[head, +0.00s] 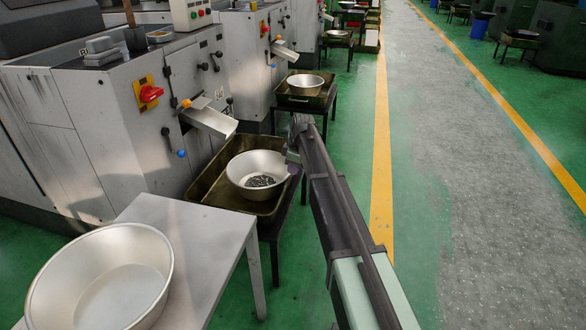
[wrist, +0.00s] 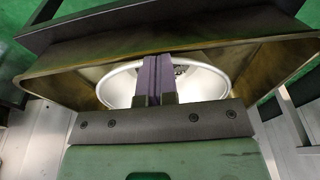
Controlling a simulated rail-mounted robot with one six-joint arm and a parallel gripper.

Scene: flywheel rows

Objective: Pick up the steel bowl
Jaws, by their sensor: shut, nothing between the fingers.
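A steel bowl (head: 257,163) with small dark parts inside sits in an olive-brown tray (head: 200,187) on a dark stand under a machine chute. In the wrist view the bowl (wrist: 112,88) lies beneath my gripper (wrist: 157,62), whose two fingers are shut together with nothing between them. The fingers cover the middle of the bowl and part of its contents; the gap between them and the bowl is hard to judge. In the head view my arm reaches to the bowl's right side and the fingers are not clear. A larger empty steel bowl (head: 103,279) stands on a grey table at lower left.
The grey table (head: 205,222) stands in front of the tray. A machine chute (head: 209,118) hangs just behind the bowl. Farther back, another tray (head: 303,96) holds a similar bowl (head: 305,83). The grey aisle (head: 440,150) at right is clear.

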